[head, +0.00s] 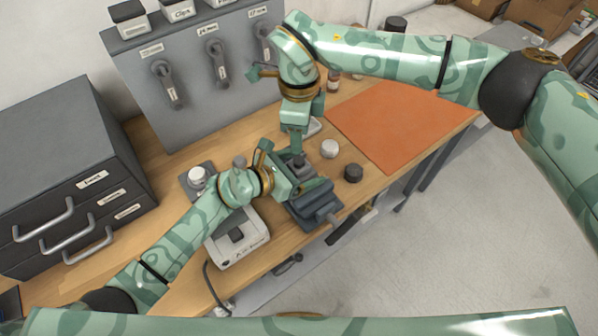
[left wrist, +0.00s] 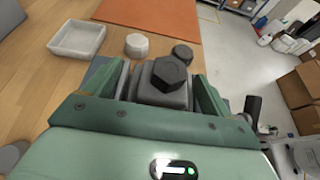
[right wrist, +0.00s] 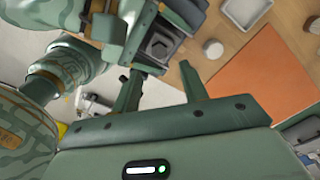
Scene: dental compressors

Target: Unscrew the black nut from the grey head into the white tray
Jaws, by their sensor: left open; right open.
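The black hex nut (left wrist: 170,69) sits on top of the grey head (left wrist: 163,93), seen close up in the left wrist view. My left gripper (left wrist: 160,82) is open, its fingers on either side of the head; I cannot tell whether they touch it. In the head view my left gripper (head: 296,174) reaches in low from the left. My right gripper (head: 298,148) is above it; its open, empty fingers also show in the right wrist view (right wrist: 160,84). The white tray (left wrist: 78,39) looks empty. It is partly hidden behind my right gripper in the head view (head: 313,127).
A white round piece (head: 330,148) and a black round piece (head: 353,173) stand right of the dark vise (head: 318,208). An orange mat (head: 400,122) covers the bench's right part. A white device (head: 238,243), grey drawers (head: 70,170) and a lever panel (head: 195,65) stand left and behind.

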